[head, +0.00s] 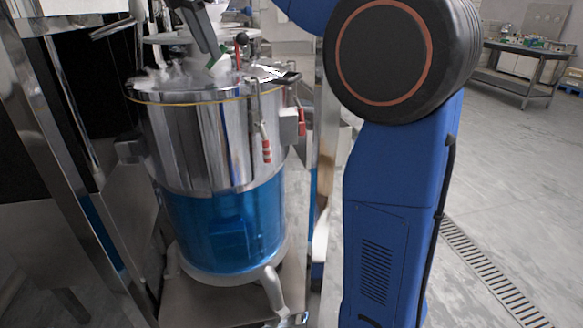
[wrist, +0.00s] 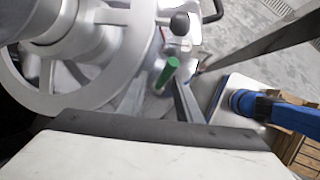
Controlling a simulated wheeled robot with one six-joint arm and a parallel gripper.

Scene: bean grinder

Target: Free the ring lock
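The grinder is a tall steel drum (head: 190,135) with a blue lower part (head: 235,225), standing upright at the left in the head view. My gripper (head: 211,46) is over the lid, close to the green handle. I cannot tell whether they touch or how the fingers stand. I cannot make out the ring lock for certain.
Levers with red grips (head: 266,149) hang on the drum's right side. Steel framing (head: 75,150) stands close on the left. A steel worktable (head: 525,68) is at the far right. The floor (head: 500,170) there is open, with a drain grate (head: 487,278).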

